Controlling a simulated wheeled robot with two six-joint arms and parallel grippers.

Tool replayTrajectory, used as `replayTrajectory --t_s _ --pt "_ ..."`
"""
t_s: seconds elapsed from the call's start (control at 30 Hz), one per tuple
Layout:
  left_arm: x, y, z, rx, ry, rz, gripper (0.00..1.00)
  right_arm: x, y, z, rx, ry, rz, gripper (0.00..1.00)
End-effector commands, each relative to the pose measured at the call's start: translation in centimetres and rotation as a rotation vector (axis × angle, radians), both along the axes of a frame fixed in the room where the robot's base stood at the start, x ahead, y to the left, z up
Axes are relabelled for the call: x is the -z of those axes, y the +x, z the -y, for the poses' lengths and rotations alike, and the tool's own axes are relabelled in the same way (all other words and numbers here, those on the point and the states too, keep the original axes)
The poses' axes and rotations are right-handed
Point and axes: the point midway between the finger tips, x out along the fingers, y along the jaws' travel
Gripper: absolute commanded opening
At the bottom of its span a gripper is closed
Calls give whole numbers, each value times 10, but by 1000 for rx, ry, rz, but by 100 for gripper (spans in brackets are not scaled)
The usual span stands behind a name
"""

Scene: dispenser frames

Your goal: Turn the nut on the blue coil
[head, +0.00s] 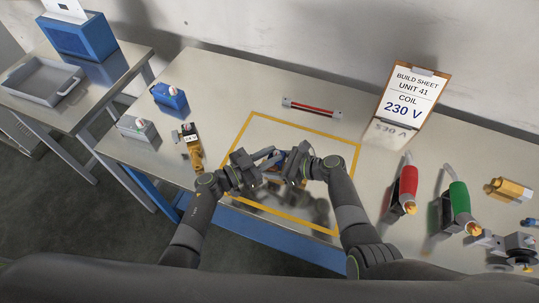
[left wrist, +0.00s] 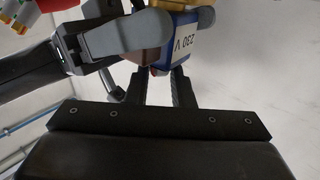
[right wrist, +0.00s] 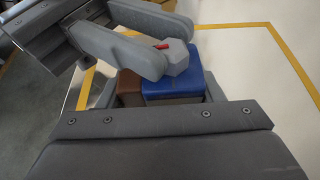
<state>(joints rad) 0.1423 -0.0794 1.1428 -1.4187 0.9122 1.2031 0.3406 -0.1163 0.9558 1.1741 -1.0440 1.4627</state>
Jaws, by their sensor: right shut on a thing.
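The blue coil (right wrist: 175,84) sits beside a brown block in the right wrist view. Its white label reads 230 V upside down in the left wrist view (left wrist: 186,40). A grey faceted nut (right wrist: 177,60) with a red mark is on top of the coil. My right gripper (head: 296,158) is shut on the coil assembly, one finger on each side. My left gripper (head: 266,158) comes from the side at the nut. Its two fingers are apart, close to the nut; I cannot tell if they touch it. In the head view my grippers mostly hide the coil.
A yellow-taped square (head: 352,165) surrounds the work spot. Left stand a brass valve (head: 194,155), a blue box (head: 168,96) and a grey box (head: 137,129). Right lie a red-handled tool (head: 408,180) and a green-handled tool (head: 459,198). A build sheet (head: 410,95) stands behind.

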Motion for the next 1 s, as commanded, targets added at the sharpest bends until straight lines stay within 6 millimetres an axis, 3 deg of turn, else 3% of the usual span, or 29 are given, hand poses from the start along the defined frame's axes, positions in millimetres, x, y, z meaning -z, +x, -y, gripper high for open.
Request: replayTrajectory --t_s 0.17,0.57,0.87,0.9,1.0 --pt "0 0 0 0 0 0 0 0 0 0 1 0 0 19" --pt "0 3 -3 144 2 1 0 0 0 0 1 0 0 19" --pt "0 3 -3 152 0 0 0 0 0 0 1 0 0 19" --pt "0 3 -3 152 0 0 24 0 0 0 1 0 0 19" --pt "0 3 -2 152 0 0 37 0 0 0 1 0 0 19"
